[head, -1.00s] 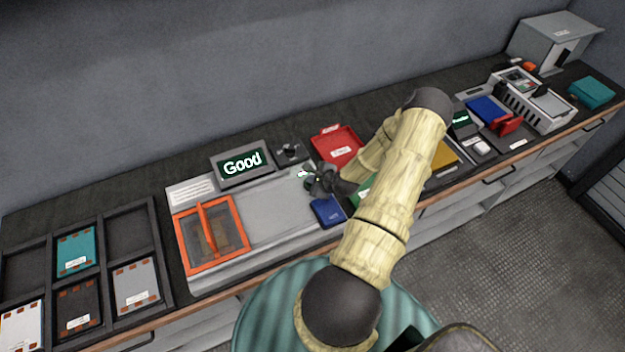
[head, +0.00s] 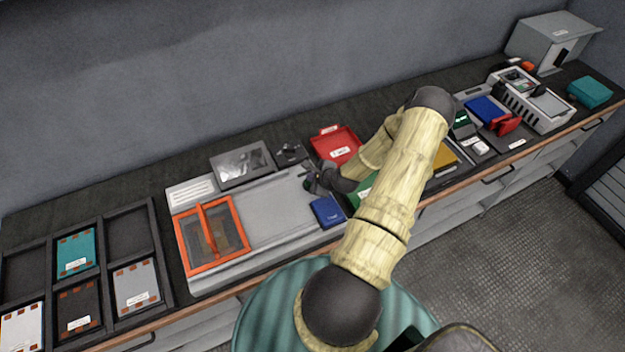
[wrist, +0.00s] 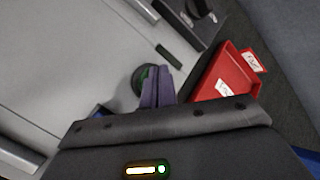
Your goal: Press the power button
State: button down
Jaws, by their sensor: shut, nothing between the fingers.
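The grey tester (head: 278,210) lies on the counter, with an orange-framed clear cover (head: 211,234) on its left part. Its display (head: 242,164) is dark and shows no text. A round dark button with a green part (wrist: 141,80) shows in the wrist view at the tester's right end. My gripper (head: 311,180) is over that end in the head view and hides most of the button. In the wrist view my shut fingers (wrist: 157,85) are at the button's right side and overlap it. I cannot tell whether they touch it.
A dark knob unit (head: 290,153) stands behind the tester. A red tray (head: 336,146) is behind and right of my gripper, and a blue box (head: 327,211) is in front. Slotted racks (head: 128,233) with modules stand at left. More equipment fills the counter at right.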

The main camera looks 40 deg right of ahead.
jog(key=shift+s+d+r+p, duration=0.15)
jog(key=shift+r+p, duration=0.45)
jog(key=shift+r, duration=0.35)
jog(key=shift+d+r+p, duration=0.1)
jog(key=shift+r+p, duration=0.5)
jog(key=shift+r, duration=0.3)
jog(key=shift+w+r+p, duration=0.25)
jog(key=shift+r+p, duration=0.55)
jog(key=shift+r, duration=0.35)
jog(key=shift+s+d, duration=0.2)
jog(key=shift+w+a, duration=0.15)
jog(key=shift+a, duration=0.2)
jog(key=a+r+n+g+b, duration=0.3)
jog(key=a+r+n+g, duration=0.2)
jog(key=a+r+n, duration=0.7)
jog(key=s+a+r+n+b, duration=0.2)
jog(key=s+a+r+n, duration=0.3)
jog(key=s+a+n, duration=0.1)
jog(key=s+a+r+n+g+b, duration=0.1)
jog(key=s+a+r+n, duration=0.3)
jog(key=a+n, duration=0.5)
jog(key=shift+s+a+r+g+b, duration=0.3)
jog(key=shift+s+a+r+b, duration=0.1)
jog(key=shift+s, duration=0.55)
